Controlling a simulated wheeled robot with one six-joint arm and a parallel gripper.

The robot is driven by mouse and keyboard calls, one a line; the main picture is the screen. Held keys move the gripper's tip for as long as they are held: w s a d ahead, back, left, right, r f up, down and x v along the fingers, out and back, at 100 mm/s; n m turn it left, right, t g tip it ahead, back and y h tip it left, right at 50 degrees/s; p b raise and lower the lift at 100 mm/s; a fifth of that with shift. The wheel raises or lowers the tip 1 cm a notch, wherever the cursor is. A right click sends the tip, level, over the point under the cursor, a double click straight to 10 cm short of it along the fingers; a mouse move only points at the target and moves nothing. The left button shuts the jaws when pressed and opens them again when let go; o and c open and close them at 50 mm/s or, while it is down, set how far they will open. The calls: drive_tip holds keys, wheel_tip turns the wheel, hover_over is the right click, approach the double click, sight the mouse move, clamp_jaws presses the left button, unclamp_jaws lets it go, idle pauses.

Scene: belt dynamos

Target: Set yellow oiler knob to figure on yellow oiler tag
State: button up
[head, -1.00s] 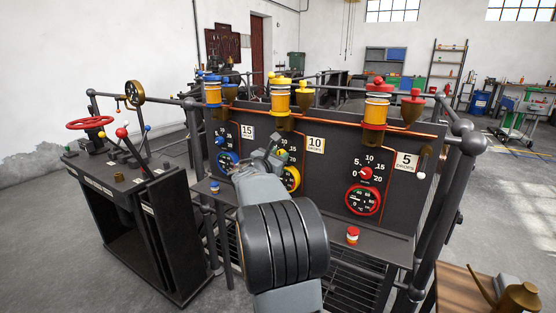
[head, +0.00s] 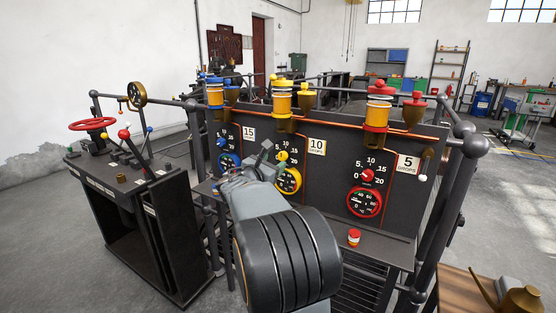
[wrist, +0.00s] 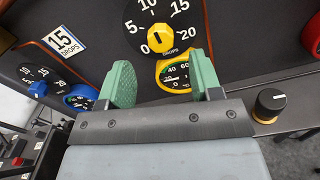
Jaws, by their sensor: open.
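The yellow oiler knob (wrist: 160,38) sits at the middle of a black dial marked 0 to 20 drops; in the head view the knob (head: 282,156) shows just right of my gripper. Its exact setting is hard to read. The yellow oiler tag (head: 317,146) reads 10 DROPS, right of the dial. My gripper (wrist: 163,80) is open and empty, its green fingers apart just below the knob in the wrist view, not around it. In the head view my gripper (head: 263,158) is left of the knob. The yellow-rimmed gauge (wrist: 174,76) shows between the fingers.
The blue oiler tag (head: 249,133) reads 15 and the red oiler tag (head: 408,164) reads 5. A blue gauge (wrist: 79,97) is left of the fingers. A black round knob (wrist: 270,104) stands at right.

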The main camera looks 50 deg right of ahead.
drive_tip(key=v, duration=0.9)
drive_tip(key=shift+p, duration=0.3)
drive_tip(key=s+a+r+m+y+p, duration=0.2)
drive_tip(key=s+a+m+y+p, duration=0.4)
drive_tip(key=a, duration=0.7)
drive_tip(key=s+a+r+m+y+p, duration=0.2)
drive_tip(key=s+a+m+y+p, duration=0.5)
drive_tip(key=a+m+y+p, duration=0.4)
drive_tip(key=a+m+p, duration=0.1)
drive_tip(key=p, duration=0.3)
drive_tip(key=shift+a+g, duration=0.4)
